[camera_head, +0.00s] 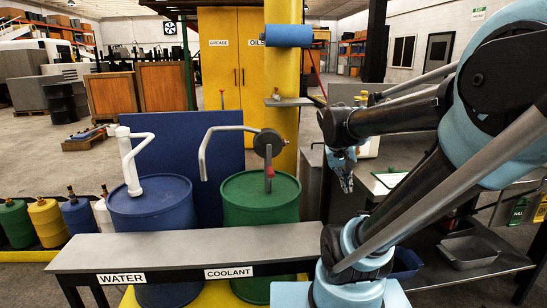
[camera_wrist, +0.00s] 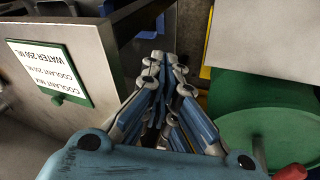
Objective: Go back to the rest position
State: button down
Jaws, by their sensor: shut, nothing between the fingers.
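My gripper (camera_head: 343,180) hangs at the end of my blue and black arm, right of the green drum, in the head view. It also shows in the wrist view (camera_wrist: 165,65), with its fingers drawn together and nothing between them. In the wrist view it points toward a dark gap between a grey cabinet side with a coolant mix label and the green drum. It appears clear of both.
A blue drum (camera_head: 155,205) with a white pump and a green drum (camera_head: 262,200) with a crank pump stand behind a grey bench (camera_head: 180,250) labelled WATER and COOLANT. A yellow post (camera_head: 283,90) rises behind. A grey tray (camera_head: 468,252) sits at right.

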jog(key=s+a+f+n+y, duration=0.1)
jog(key=s+a+f+y, duration=0.2)
jog(key=s+f, duration=0.6)
jog(key=shift+s+a+n+y, duration=0.3)
jog(key=shift+s+a, duration=0.45)
jog(key=shift+a, duration=0.2)
jog(key=shift+d, duration=0.15)
